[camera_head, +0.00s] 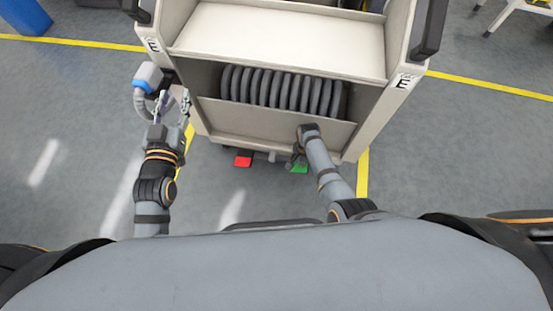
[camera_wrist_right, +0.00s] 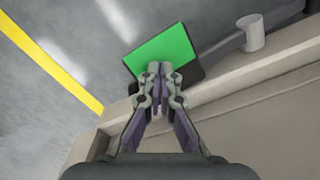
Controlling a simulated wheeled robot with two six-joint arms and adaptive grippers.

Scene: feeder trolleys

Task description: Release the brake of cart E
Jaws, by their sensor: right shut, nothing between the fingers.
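Cart E (camera_head: 270,125) is a beige trolley in front of me, with E labels on both side posts. Low on its near side are a red pedal (camera_head: 243,160) and a green pedal (camera_head: 299,169). My right gripper (camera_head: 298,157) is shut and empty, pointing down at the green pedal and hiding part of it. In the right wrist view the closed fingertips (camera_wrist_right: 160,70) overlap the near edge of the green pedal (camera_wrist_right: 165,47); I cannot tell whether they touch. My left gripper (camera_head: 173,98) is open and empty, left of the cart.
The cart's lower shelf holds a row of dark grey discs (camera_head: 283,90). A grey and blue device (camera_head: 148,78) is beside my left gripper. Yellow lines mark the grey floor. A blue bin (camera_head: 25,17) stands at the far left.

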